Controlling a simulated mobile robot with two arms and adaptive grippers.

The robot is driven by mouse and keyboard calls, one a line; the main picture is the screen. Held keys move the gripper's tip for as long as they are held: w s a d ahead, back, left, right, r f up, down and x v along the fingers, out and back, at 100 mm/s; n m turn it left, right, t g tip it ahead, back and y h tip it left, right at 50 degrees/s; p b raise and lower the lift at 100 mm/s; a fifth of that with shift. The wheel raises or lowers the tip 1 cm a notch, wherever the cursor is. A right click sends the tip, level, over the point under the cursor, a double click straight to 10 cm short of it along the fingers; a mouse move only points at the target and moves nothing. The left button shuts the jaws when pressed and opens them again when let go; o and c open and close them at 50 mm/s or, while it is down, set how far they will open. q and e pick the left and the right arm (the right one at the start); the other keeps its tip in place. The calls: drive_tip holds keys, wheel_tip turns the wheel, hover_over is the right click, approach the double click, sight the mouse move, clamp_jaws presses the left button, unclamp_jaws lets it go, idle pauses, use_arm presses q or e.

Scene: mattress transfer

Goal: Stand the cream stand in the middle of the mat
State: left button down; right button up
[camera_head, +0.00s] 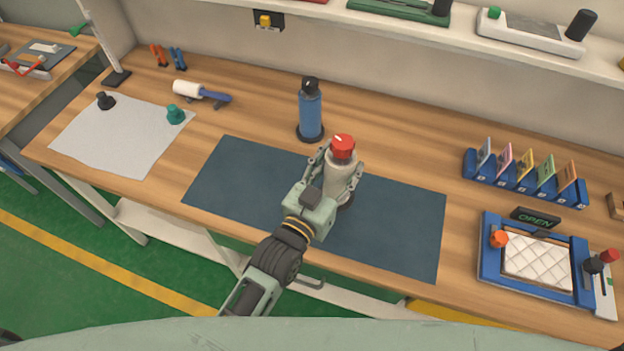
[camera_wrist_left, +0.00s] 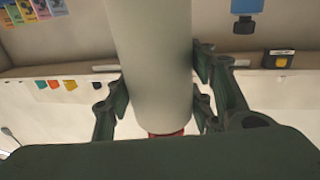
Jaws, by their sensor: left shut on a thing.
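The cream stand (camera_head: 340,178), with a red top (camera_head: 342,146), is upright over the middle-right part of the dark blue mat (camera_head: 400,225). A dark patch shows at its foot; I cannot tell whether it touches the mat. My left gripper (camera_head: 338,176) is shut on the stand's body, a finger on either side. In the left wrist view the pale cylinder of the stand (camera_wrist_left: 152,65) fills the space between the fingers (camera_wrist_left: 155,95), and a bit of red shows at its lower end. My right gripper is not in view.
A blue bottle-like stand (camera_head: 310,113) with a black top is just behind the mat. A grey cloth (camera_head: 120,140) with two small knobs lies at the left. A blue card rack (camera_head: 525,182) and a blue-framed quilted pad (camera_head: 537,262) are at the right. The mat's left part is clear.

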use_arm(q)
drive_tip(key=w+a+f+b, duration=0.2)
drive_tip(key=a, duration=0.1)
drive_tip(key=shift+w+a+f, duration=0.1)
drive_tip(key=shift+w+f, duration=0.05)
drive_tip(key=shift+f, duration=0.05)
drive_tip(key=f+b, duration=0.1)
drive_tip(key=b, duration=0.1)
drive_tip(key=w+a+f+b, duration=0.1)
drive_tip(key=f, duration=0.1)
drive_tip(key=a+f+b, duration=0.1)
drive_tip(key=f+b, duration=0.1)
drive_tip(key=shift+w+a+f+b, duration=0.1)
drive_tip(key=shift+w+b, duration=0.1)
drive_tip(key=shift+b, duration=0.1)
drive_tip(key=c, duration=0.8)
unclamp_jaws()
drive_tip(key=shift+s+f, duration=0.1)
drive_tip(key=shift+f, duration=0.1)
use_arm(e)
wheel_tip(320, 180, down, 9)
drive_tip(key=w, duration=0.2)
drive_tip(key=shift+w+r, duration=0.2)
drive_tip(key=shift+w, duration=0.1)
use_arm(q)
drive_tip(key=shift+r, duration=0.1)
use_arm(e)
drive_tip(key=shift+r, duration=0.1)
